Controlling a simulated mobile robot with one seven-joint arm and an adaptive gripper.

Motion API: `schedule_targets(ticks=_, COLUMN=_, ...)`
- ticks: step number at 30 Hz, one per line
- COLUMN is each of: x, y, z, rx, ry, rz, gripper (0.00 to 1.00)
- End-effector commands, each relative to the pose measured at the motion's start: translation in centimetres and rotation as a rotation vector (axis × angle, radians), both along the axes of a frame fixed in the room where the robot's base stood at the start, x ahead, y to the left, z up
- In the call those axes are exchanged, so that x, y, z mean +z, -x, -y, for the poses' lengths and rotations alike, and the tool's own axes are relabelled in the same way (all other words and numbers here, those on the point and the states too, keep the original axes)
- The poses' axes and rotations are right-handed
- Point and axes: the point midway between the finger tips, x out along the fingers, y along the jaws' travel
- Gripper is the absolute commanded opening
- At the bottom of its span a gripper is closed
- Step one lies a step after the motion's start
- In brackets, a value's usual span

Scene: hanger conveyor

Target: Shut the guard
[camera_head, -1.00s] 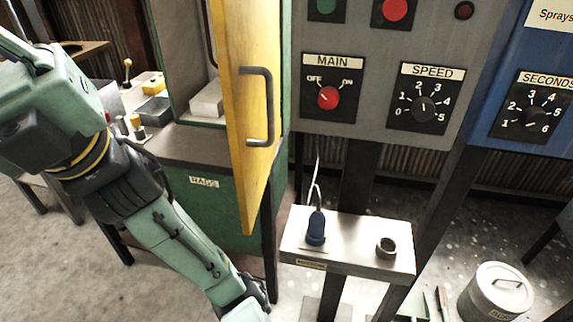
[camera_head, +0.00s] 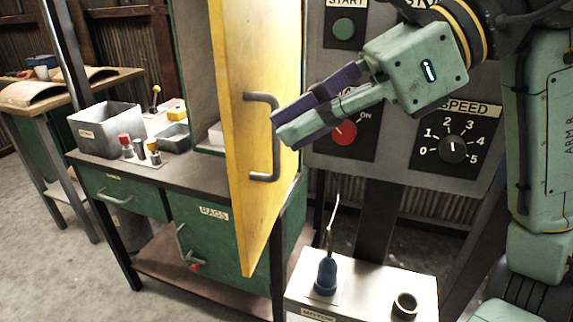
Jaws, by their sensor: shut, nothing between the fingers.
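The guard is a tall yellow door panel (camera_head: 232,120) with a grey bar handle (camera_head: 277,140) on its face. It stands open, swung out from the green cabinet (camera_head: 190,60). My gripper (camera_head: 282,132) reaches in from the upper right, its dark, closed fingers pointing left. The fingertips overlap the handle's right side in the picture; I cannot tell whether they touch it. Nothing shows between the fingers. My gripper hides part of the red MAIN switch (camera_head: 344,134).
The grey control panel (camera_head: 400,150) with its SPEED dial (camera_head: 453,149) is behind my gripper. A small metal shelf (camera_head: 365,290) with a blue plug (camera_head: 326,276) stands below. A workbench (camera_head: 140,170) with a metal bin (camera_head: 105,128) is at the left.

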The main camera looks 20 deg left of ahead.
Motion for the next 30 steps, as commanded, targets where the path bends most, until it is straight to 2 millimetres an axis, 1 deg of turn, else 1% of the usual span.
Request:
schedule_targets(ticks=1, x=-0.4, y=-1.0, z=1.8, rx=-0.074, ry=0.063, rz=0.031, gripper=0.0)
schedule_targets(ticks=3, x=-0.8, y=-1.9, z=3.8, rx=-0.144, ry=0.131, rz=0.056, gripper=0.0)
schedule_targets(ticks=6, x=-1.2, y=-2.4, z=5.2, rx=-0.193, ry=0.182, rz=0.071, gripper=0.0)
schedule_targets(ticks=8, x=-1.4, y=-2.5, z=5.4, rx=-0.202, ry=0.193, rz=0.074, gripper=0.0)
schedule_targets(ticks=11, x=-2.1, y=-2.5, z=4.7, rx=-0.2, ry=0.193, rz=0.074, gripper=0.0)
schedule_targets(ticks=14, x=-3.3, y=-2.4, z=3.5, rx=-0.197, ry=0.192, rz=0.075, gripper=0.0)
schedule_targets(ticks=24, x=-8.3, y=-2.1, z=-1.7, rx=-0.194, ry=0.19, rz=0.073, gripper=0.0)
schedule_targets(ticks=27, x=-8.0, y=-2.0, z=-3.4, rx=-0.195, ry=0.189, rz=0.074, gripper=0.0)
schedule_targets(ticks=30, x=-8.1, y=-2.0, z=-4.5, rx=-0.197, ry=0.19, rz=0.072, gripper=0.0)
